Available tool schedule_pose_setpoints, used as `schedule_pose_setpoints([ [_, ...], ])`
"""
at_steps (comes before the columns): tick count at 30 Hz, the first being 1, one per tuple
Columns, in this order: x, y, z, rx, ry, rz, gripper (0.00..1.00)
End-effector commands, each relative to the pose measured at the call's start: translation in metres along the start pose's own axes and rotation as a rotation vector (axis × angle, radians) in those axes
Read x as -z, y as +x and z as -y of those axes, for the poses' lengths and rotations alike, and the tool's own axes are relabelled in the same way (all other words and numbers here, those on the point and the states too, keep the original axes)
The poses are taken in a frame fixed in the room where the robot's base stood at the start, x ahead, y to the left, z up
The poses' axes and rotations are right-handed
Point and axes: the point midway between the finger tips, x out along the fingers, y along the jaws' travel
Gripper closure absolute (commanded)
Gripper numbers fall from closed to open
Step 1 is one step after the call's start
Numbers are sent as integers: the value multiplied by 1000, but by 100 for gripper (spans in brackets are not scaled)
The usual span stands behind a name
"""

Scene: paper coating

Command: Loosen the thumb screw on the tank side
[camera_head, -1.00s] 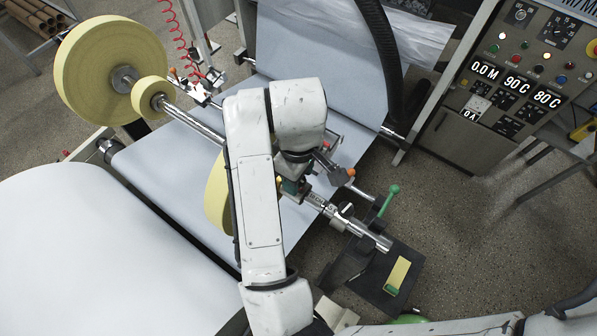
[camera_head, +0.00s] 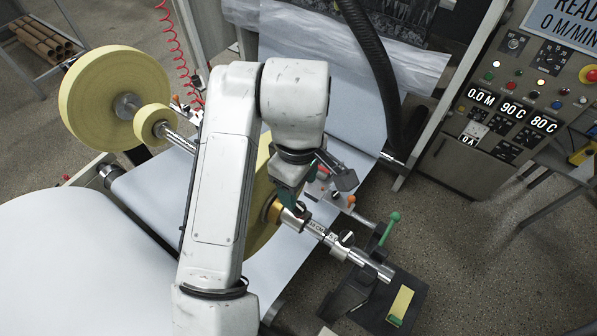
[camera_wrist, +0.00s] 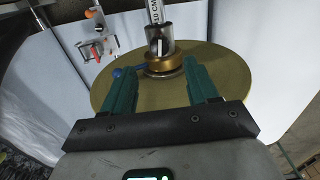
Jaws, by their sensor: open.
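A shaft (camera_head: 345,247) runs through a yellow roll (camera_head: 262,190), with a brass collar (camera_head: 274,211) against the roll's face. In the wrist view, the collar (camera_wrist: 165,65) sits around the shaft, with a blue-ended screw or lever (camera_wrist: 124,71) sticking out at its left. I cannot tell for sure that this is the thumb screw. My gripper (camera_wrist: 162,75) is open, its teal fingers on either side of the collar in the picture, with nothing held. In the head view my gripper (camera_head: 287,192) is just above the collar, partly hidden by my arm.
A large yellow roll (camera_head: 98,95) and a smaller one (camera_head: 150,122) are at the left. A bracket with orange knobs (camera_head: 324,173) is close right of my gripper. A green-handled lever (camera_head: 390,225) stands near the shaft's end. A control panel (camera_head: 510,100) is at the right.

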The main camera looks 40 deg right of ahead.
Motion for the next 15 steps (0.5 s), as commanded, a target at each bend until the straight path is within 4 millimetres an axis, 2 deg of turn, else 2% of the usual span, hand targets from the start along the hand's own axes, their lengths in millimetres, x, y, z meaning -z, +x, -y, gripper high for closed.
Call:
schedule_pose_setpoints([
  [6,0,-24,0,1,0,-2,41],
  [15,0,-30,0,0,-1,1,41],
])
